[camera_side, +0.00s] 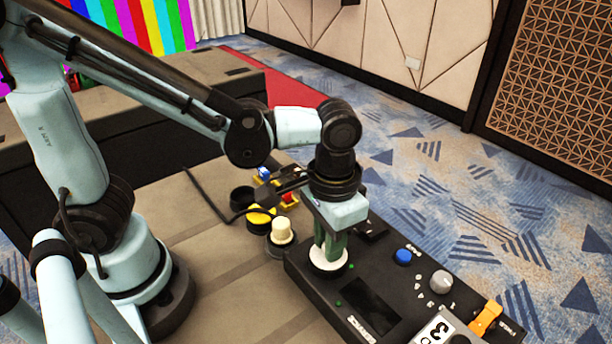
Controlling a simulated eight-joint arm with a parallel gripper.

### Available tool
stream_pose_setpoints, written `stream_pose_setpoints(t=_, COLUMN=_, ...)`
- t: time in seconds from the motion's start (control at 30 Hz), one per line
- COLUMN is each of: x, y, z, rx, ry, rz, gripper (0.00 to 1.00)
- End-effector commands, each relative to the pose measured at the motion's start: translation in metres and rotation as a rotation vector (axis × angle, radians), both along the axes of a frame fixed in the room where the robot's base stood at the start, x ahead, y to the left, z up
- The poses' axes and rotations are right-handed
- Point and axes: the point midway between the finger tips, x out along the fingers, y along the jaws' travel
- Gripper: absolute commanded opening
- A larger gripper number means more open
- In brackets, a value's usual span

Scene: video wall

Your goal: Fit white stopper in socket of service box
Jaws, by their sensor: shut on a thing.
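The black service box (300,272) lies on the table at the lower right, with a small dark screen and "SERVICE" lettering. The white stopper (328,264) is a round white disc at the box's left end. My gripper (328,252) points straight down with its green fingers shut on the stopper. The stopper looks level, and a dark ring shows around its lower edge. The socket is hidden beneath it. I cannot tell whether the stopper is seated in the socket or just above it.
A cream knob (281,231) on a dark base stands just left of the box. Yellow (261,215), black, blue and red parts lie behind it, near a dark cable. The box carries a blue button (403,256), a grey knob (441,280) and an orange lever (486,318).

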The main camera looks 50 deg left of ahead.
Motion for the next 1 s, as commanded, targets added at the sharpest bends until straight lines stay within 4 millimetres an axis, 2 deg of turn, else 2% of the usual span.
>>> stream_pose_setpoints(t=0.2, x=0.0, y=0.0, z=-0.0005, rx=0.0, ry=0.0, rz=0.0, gripper=0.04)
stream_pose_setpoints(t=0.23, x=0.0, y=0.0, z=-0.0005, rx=0.0, ry=0.0, rz=0.0, gripper=0.24)
stream_pose_setpoints(t=0.4, x=0.0, y=0.0, z=-0.0005, rx=0.0, ry=0.0, rz=0.0, gripper=0.5)
stream_pose_setpoints(t=0.6, x=0.0, y=0.0, z=-0.0005, rx=0.0, ry=0.0, rz=0.0, gripper=0.51)
stream_pose_setpoints(t=0.7, x=0.0, y=0.0, z=-0.0005, rx=0.0, ry=0.0, rz=0.0, gripper=0.64)
stream_pose_setpoints(t=1.0, x=-0.0001, y=0.0, z=0.0005, rx=0.0, ry=0.0, rz=0.0, gripper=0.64)
